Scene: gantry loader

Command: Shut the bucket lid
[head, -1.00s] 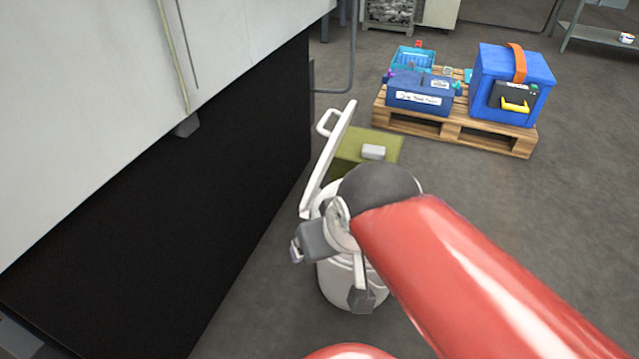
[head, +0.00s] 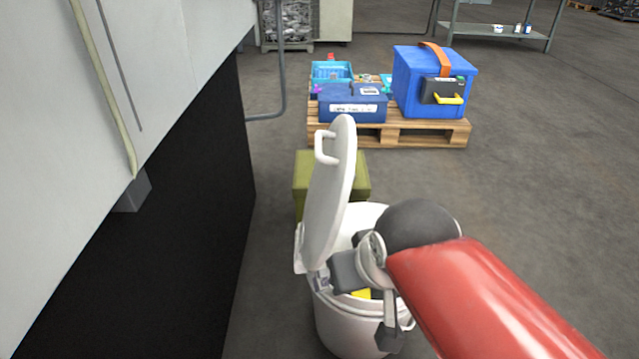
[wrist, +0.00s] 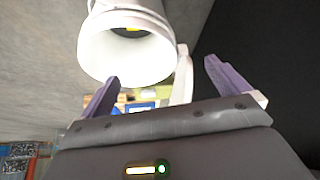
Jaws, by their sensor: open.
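The white bucket (head: 352,325) stands on the floor with its mouth open. Its white lid (head: 333,195) is raised nearly upright on the bucket's left side, with a loop handle near its top. My gripper (head: 320,281) is at the lid's lower part, by the bucket's rim; my arm hides some of the bucket. In the wrist view, the purple fingers of my gripper (wrist: 161,70) are apart and empty. The lid (wrist: 184,78) shows edge-on between them in the picture, and I cannot tell whether they touch it. The bucket (wrist: 124,50) is at the top, with something yellow inside.
A black-sided machine (head: 160,260) stands close on the left. An olive box (head: 303,178) is just behind the bucket. Farther back, a pallet (head: 420,133) carries a blue cooler (head: 420,90) and blue boxes. The floor on the right is clear.

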